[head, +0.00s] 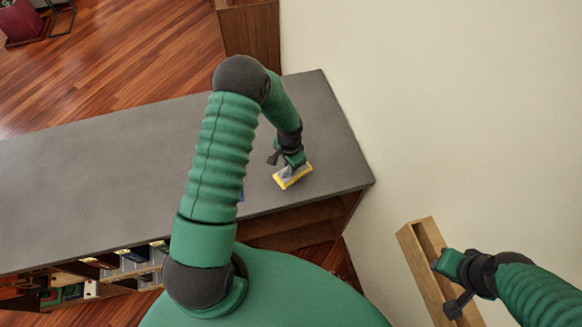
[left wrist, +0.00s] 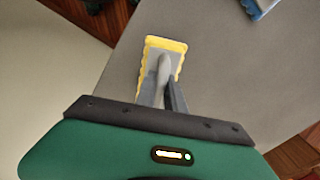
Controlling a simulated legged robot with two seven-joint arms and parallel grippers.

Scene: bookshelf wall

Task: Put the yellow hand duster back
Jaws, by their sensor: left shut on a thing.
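The yellow hand duster (head: 301,179) has a yellow fringed edge and a grey back with a handle. It is at the right end of the dark grey counter top (head: 100,160). My left gripper (head: 291,163) is right above it, shut on its handle. In the left wrist view, the duster (left wrist: 167,43) extends out from the jaws over the grey surface. I cannot tell whether it touches the counter. My right gripper (head: 447,284) is at the lower right, over a narrow wooden piece; its jaws are unclear.
The wooden piece (head: 409,240) stands by the pale wall (head: 450,100). Books (head: 101,261) sit on shelves below the counter's front edge. A small blue object (left wrist: 262,6) lies on the counter. The counter's left part is clear. A wooden cabinet (head: 252,30) stands beyond it.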

